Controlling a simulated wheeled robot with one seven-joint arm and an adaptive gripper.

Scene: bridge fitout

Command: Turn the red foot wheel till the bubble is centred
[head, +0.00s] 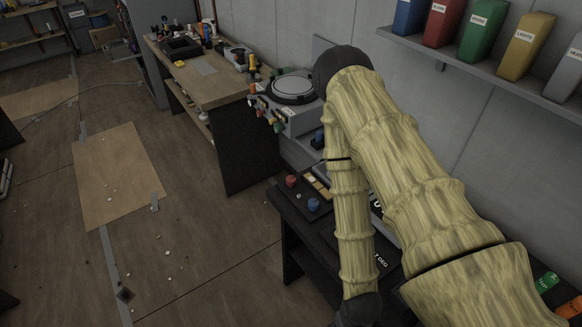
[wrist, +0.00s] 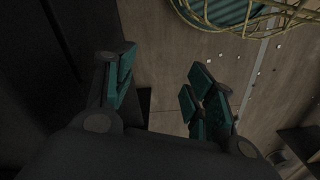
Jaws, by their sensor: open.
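A small red wheel (head: 291,181), likely the red foot wheel, stands at the left side of the dark bench (head: 289,222) in the head view. A blue wheel (head: 313,204) stands just in front of it, with a yellowish piece (head: 318,186) beside them. My arm covers what lies to their right, and I cannot make out a bubble. My gripper (wrist: 160,74) shows in the wrist view, with teal finger pads spread apart and nothing between them. It points toward the floor, away from the wheels. In the head view the gripper itself is not visible.
A wooden workbench (head: 208,84) with tools stands at the back. A grey device with a round plate (head: 293,86) is behind the wheels. Coloured binders (head: 484,35) line the wall shelf. In the wrist view a yellow wire basket (wrist: 240,14) is near the top. Floor at left is mostly clear.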

